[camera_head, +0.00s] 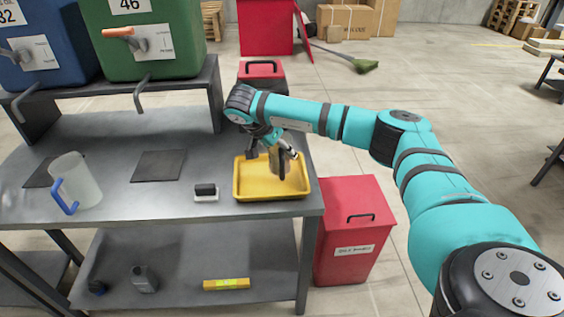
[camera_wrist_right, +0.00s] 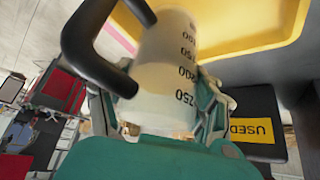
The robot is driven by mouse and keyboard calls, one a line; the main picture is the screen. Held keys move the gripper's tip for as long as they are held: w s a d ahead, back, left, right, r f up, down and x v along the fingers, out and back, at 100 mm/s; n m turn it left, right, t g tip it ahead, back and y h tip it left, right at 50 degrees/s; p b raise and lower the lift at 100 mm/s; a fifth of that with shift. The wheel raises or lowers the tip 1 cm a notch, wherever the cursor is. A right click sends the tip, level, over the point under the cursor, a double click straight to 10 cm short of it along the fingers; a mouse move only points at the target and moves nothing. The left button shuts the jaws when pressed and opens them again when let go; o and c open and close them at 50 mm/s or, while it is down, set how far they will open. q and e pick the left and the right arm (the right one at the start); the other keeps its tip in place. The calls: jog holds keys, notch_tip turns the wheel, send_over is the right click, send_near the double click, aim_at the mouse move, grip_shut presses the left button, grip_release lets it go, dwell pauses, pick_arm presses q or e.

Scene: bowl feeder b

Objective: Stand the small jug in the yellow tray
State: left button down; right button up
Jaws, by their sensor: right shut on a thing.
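The small jug (camera_wrist_right: 168,75) is pale and translucent, with black volume marks and a black handle (camera_wrist_right: 105,45). My right gripper (camera_wrist_right: 158,112) is shut on the jug's body, with a finger on each side. In the head view my right gripper (camera_head: 277,152) is over the yellow tray (camera_head: 242,191) at the bench's right end. There the jug is small and largely hidden by the gripper. I cannot tell whether it touches the tray floor. The tray's yellow edge (camera_wrist_right: 255,25) also shows in the wrist view. My left gripper is out of view.
A larger jug with a blue handle (camera_head: 80,183) stands on the bench at left. A black-topped block (camera_head: 205,191) sits just left of the tray, beside a dark mat (camera_head: 158,166). A red bin (camera_head: 350,225) stands on the floor at the bench's right end.

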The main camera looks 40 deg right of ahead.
jog(key=shift+d+f, duration=0.1)
jog(key=shift+d, duration=0.05)
notch_tip(320, 180, down, 4)
jog(key=b, duration=0.3)
jog(key=shift+r, duration=0.4)
jog(key=o, duration=1.3)
